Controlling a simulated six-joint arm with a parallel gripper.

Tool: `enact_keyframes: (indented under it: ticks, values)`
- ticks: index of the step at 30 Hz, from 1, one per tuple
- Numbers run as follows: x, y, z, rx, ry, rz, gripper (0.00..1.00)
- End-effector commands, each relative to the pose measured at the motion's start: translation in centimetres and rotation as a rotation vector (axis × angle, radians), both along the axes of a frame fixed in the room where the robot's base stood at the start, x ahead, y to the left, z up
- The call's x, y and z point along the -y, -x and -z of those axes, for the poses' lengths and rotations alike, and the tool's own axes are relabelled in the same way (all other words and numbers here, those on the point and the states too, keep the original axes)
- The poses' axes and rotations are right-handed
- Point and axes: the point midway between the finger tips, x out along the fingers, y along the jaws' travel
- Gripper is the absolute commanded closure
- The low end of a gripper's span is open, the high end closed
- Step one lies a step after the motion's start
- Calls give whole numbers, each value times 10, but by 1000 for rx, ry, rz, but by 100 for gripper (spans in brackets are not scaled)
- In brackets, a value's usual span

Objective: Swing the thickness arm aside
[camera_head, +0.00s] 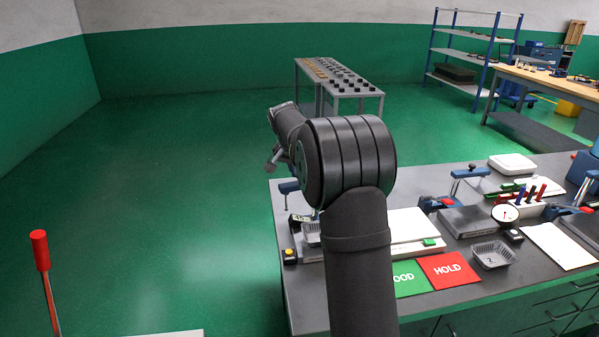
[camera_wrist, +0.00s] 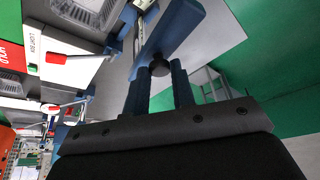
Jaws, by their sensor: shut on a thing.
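In the wrist view, my gripper's two blue fingers (camera_wrist: 160,85) are shut on a dark round knob (camera_wrist: 158,68). The knob sits under a blue bar (camera_wrist: 172,28), which looks like the thickness arm and runs up out of the picture. In the head view, a blue piece (camera_head: 289,187) that may be the same arm shows at the bench's left end; my own arm hides my gripper there. A foil tray (camera_wrist: 86,13) lies near the bar in the wrist view; it is mostly hidden in the head view (camera_head: 312,238).
A white lit-looking plate (camera_head: 415,226) with a green button lies right of my arm. Green and red HOLD (camera_head: 450,270) cards lie in front. Another foil tray (camera_head: 492,256), a dial gauge (camera_head: 505,214) and blue clamps stand further right.

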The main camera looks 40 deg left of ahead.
Motion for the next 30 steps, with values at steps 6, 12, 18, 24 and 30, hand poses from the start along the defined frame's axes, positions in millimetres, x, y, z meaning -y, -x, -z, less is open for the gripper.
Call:
enact_keyframes:
  ticks: [6,12,18,24,30]
  values:
    - [-1,0,-1,2,-3,-1,61]
    - [-1,0,0,1,-2,-2,55]
    - [0,1,-5,2,-3,-2,55]
    - [1,13,-35,3,-4,-2,55]
    - [4,33,-81,4,-5,-3,55]
